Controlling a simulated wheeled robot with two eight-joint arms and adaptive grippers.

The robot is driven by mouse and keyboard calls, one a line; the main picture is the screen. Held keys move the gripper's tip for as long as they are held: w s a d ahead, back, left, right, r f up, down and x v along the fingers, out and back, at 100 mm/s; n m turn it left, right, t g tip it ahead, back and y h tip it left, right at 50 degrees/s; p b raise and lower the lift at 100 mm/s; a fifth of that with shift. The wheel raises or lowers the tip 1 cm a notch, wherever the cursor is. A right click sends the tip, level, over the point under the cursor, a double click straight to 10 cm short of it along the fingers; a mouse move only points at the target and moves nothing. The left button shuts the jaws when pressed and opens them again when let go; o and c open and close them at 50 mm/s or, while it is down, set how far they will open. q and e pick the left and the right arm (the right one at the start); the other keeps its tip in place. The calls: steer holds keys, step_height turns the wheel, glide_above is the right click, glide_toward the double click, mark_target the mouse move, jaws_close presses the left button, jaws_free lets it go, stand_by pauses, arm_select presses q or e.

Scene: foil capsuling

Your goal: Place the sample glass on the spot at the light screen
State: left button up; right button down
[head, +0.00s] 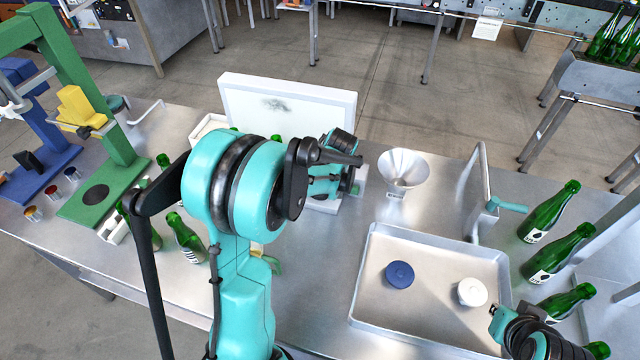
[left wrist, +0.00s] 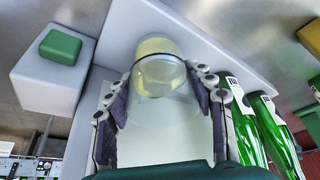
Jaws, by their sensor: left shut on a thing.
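The sample glass (left wrist: 158,75) is a clear glass with pale yellow contents, between the two fingers of my left gripper (left wrist: 165,105) in the left wrist view. The gripper is shut on it. The light screen (head: 300,110) is a white upright panel with a dark grey smudge at the back of the table. My left gripper (head: 335,182) is in front of its lower right part in the head view, where my arm hides the glass. I cannot tell whether the glass touches the surface below it. The spot is not clearly visible. Only part of my right arm shows at lower right.
A metal tray (head: 430,270) holds a blue cap (head: 399,274) and a white cup (head: 471,292). Green bottles (head: 185,238) stand left of my arm; more (head: 550,210) are at right. A white block has a green button (left wrist: 60,46).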

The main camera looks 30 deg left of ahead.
arm_select(q)
steer(key=shift+s, duration=0.1)
steer(key=shift+f, duration=0.1)
steer(key=o, duration=1.4)
